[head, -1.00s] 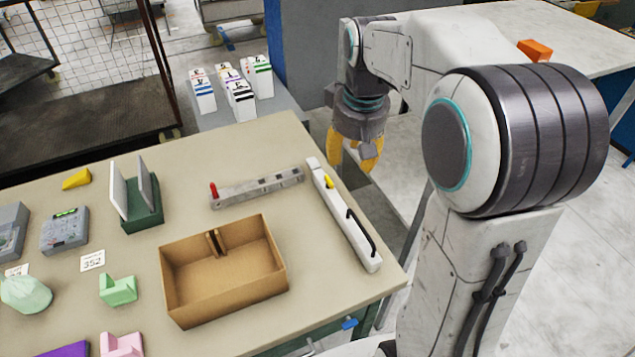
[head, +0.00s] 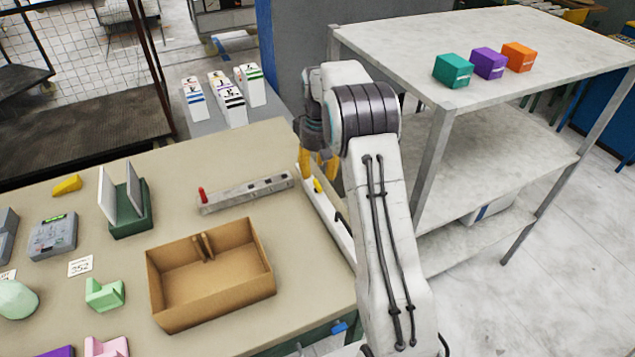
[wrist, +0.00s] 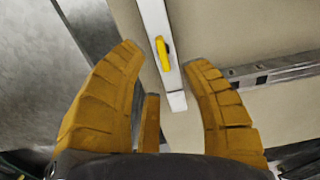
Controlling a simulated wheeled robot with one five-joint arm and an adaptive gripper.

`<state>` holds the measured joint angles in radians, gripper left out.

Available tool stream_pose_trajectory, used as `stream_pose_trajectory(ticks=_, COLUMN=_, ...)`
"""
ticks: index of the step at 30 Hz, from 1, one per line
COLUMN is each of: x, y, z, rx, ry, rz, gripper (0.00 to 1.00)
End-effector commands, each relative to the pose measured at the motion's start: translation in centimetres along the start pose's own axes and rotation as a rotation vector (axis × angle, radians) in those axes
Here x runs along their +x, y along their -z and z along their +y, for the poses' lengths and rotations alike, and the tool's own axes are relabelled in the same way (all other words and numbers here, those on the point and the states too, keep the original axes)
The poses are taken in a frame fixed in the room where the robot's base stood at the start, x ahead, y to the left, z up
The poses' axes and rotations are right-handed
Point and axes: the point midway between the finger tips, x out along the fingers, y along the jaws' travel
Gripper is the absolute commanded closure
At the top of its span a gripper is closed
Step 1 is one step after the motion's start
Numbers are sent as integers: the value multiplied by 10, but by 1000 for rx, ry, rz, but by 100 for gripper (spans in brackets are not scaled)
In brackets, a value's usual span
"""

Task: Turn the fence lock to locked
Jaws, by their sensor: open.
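A long white bar (head: 328,218) lies along the right edge of the beige table, partly hidden by my arm in the head view. A small yellow lever (head: 317,186) sits near its far end. In the wrist view the yellow lever (wrist: 162,53) lies roughly along the white bar (wrist: 154,14). The pictures do not label this lever as the fence lock. My gripper (wrist: 165,60) is open and empty, its yellow fingers on either side of the bar and lever in that view. The gripper (head: 319,165) is at the bar's far end in the head view. Contact cannot be told.
A grey slotted bar (head: 262,190) with a red knob (head: 202,195) lies left of the white bar. A cardboard box (head: 165,308) stands nearer. A grey shelf unit (head: 400,62) with teal, purple and orange boxes stands right. Labelled white packs (head: 228,97) stand behind the table.

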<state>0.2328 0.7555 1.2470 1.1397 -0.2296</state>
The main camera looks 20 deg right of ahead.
Motion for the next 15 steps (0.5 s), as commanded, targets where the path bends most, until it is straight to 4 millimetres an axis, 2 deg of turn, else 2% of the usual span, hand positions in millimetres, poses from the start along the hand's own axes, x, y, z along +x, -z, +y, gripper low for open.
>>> stream_pose_trajectory(ticks=6, x=27, y=-1, z=0, rx=0, ry=1, rz=-2, gripper=58)
stream_pose_trajectory(ticks=15, x=47, y=0, z=0, rx=0, ry=0, rz=0, gripper=58)
